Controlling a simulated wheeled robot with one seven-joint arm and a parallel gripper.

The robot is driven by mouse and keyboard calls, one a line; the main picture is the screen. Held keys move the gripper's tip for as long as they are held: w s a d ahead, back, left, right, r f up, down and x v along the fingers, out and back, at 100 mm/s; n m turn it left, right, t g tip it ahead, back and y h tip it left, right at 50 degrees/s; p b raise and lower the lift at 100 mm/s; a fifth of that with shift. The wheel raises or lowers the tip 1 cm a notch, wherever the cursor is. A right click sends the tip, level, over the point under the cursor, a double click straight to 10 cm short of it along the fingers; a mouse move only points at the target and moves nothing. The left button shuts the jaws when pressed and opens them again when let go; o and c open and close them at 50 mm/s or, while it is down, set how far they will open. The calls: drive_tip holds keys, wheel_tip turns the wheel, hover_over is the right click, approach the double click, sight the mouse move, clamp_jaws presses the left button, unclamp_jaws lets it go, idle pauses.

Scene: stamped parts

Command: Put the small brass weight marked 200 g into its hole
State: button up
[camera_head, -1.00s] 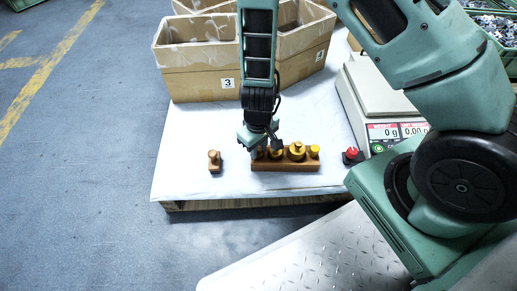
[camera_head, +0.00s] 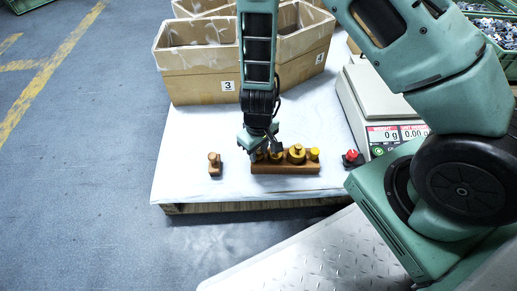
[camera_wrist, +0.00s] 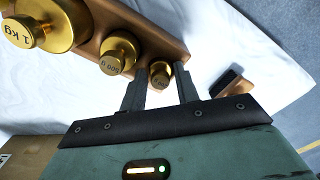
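The small brass weight (camera_wrist: 160,74) is at the end of the wooden block (camera_wrist: 178,48) in the wrist view, its knob towards the camera. Its marking is small and hard to read. My gripper (camera_wrist: 161,72) has its fingers apart, one on each side of this weight, with gaps visible beside it. How deep the weight sits in the block cannot be told. In the head view my gripper (camera_head: 261,150) is over the left end of the wooden block (camera_head: 285,168) and partly hides the weights there.
A 500 g weight (camera_wrist: 118,52) and a larger 1 kg weight (camera_wrist: 45,28) stand in the same block. A red-knobbed item (camera_head: 352,157) and a scale (camera_head: 380,110) stand right; cardboard boxes (camera_head: 200,88) stand behind.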

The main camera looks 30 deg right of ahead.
sight(258, 151)
wheel_tip(258, 151, up, 12)
drive_tip(key=p, duration=0.7)
drive_tip(key=s+a+r+n+y, duration=0.1)
drive_tip(key=s+a+r, duration=0.25)
drive_tip(key=r, duration=0.35)
drive_tip(key=s+a+r+n+y, duration=0.1)
drive_tip(key=s+a+r, duration=0.1)
drive_tip(key=a+r, duration=0.35)
drive_tip(key=s+d+r+n+h, duration=0.1)
drive_tip(key=s+d+r+n, duration=0.1)
drive_tip(key=s+r, duration=0.9)
drive_tip(key=shift+s+d+r, duration=0.3)
drive_tip(key=shift+d+r, duration=0.1)
drive_tip(key=shift+r, duration=0.05)
drive_tip(key=shift+r+p, duration=0.1)
drive_tip(key=shift+p, duration=0.2)
wheel_tip(258, 151, up, 45)
drive_tip(key=p, duration=4.5)
